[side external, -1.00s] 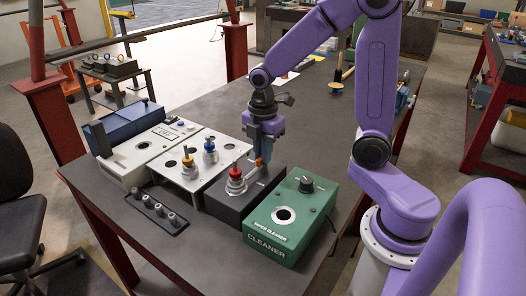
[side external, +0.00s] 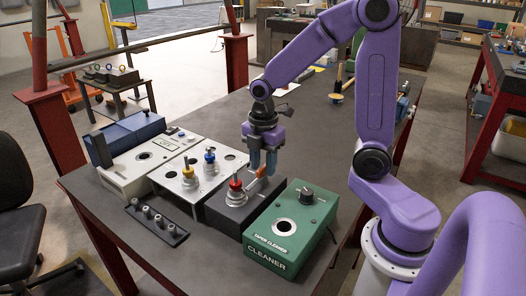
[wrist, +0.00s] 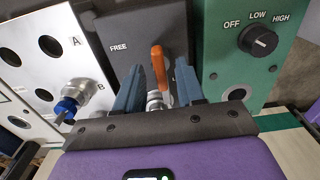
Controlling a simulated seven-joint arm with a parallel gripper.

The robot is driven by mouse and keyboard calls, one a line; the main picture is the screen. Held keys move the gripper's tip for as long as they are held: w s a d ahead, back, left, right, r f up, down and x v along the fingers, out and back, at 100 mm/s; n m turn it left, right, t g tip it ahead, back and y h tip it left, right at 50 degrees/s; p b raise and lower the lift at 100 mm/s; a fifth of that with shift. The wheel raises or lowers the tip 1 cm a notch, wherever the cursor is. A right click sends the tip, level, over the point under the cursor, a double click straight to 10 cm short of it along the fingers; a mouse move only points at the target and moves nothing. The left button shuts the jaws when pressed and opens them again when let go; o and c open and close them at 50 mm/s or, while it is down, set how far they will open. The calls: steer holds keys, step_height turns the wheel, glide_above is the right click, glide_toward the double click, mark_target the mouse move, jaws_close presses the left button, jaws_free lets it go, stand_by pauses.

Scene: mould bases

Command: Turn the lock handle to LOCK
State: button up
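The lock handle, with an orange grip (wrist: 158,62), stands on the black base (wrist: 120,22) in the wrist view. "FREE" is printed to the left of the grip; any label to its right is mostly hidden by my finger. My gripper (wrist: 159,78) has its two blue fingers apart, one on each side of the handle, with visible gaps. In the side view the orange grip (side external: 261,172) shows between the fingertips of my gripper (side external: 263,168), low over the black base (side external: 222,208). A red-topped metal piece (side external: 236,186) stands on that base.
The green cleaner box (side external: 292,225) with a black knob is close on the right. White panels (side external: 196,188) with yellow-topped and blue-topped pieces are on the left. A dark strip with several metal pieces (side external: 157,219) lies in front. The table behind is largely clear.

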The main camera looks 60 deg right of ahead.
mark_target(263, 167)
step_height(263, 167, up, 17)
steer(key=shift+r, duration=0.2)
stand_by(0.3)
steer(key=shift+a+f, duration=0.1)
stand_by(0.3)
steer(key=s+a+f+m, duration=0.2)
steer(key=s+a+f, duration=0.1)
steer(key=s+f, duration=0.4)
steer(key=s+a+f+m, duration=0.3)
steer(key=s+f, duration=0.4)
steer(key=s, duration=0.5)
steer(key=shift+s+m, duration=0.3)
steer(key=shift+s, duration=0.05)
stand_by(0.8)
